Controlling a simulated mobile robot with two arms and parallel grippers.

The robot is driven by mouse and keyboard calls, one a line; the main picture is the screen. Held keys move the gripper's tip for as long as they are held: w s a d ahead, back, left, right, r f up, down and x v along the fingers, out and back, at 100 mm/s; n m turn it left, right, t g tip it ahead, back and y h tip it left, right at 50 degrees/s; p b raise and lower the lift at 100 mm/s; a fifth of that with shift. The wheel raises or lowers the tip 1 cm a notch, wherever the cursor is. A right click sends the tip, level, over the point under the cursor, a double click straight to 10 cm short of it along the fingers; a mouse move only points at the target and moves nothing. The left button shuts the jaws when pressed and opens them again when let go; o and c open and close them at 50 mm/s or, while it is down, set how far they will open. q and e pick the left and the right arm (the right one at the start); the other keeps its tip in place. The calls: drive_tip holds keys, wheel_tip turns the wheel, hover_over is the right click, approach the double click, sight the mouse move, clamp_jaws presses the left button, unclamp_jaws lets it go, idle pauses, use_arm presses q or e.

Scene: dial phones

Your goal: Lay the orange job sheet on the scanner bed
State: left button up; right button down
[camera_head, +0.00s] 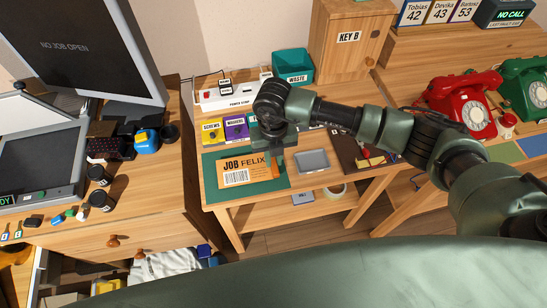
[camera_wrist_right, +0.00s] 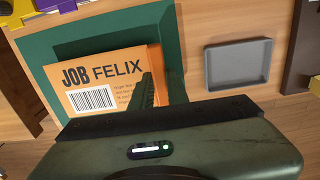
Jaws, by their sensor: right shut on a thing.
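The orange job sheet (camera_head: 249,170), printed JOB FELIX with a barcode, is over the green mat (camera_head: 213,177) on the middle table. It also shows in the right wrist view (camera_wrist_right: 108,78), with a dark shadow beside it on the mat. My right gripper (camera_head: 277,158) is shut on the sheet's right edge; its fingers also show in the right wrist view (camera_wrist_right: 160,85). The sheet seems slightly raised, though the gap is hard to judge. The grey scanner (camera_head: 45,160) is on the left desk, its lid up. My left gripper is not in view.
A grey tray (camera_head: 312,161) lies right of the mat. Bins and a power strip (camera_head: 235,95) stand behind it. A monitor (camera_head: 85,50), dark cups (camera_head: 101,200) and a blue-yellow item (camera_head: 146,141) stand on the left desk. A gap separates desk and table.

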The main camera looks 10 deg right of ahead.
drive_tip(key=shift+r+p, duration=0.85)
drive_tip(key=shift+r, duration=0.75)
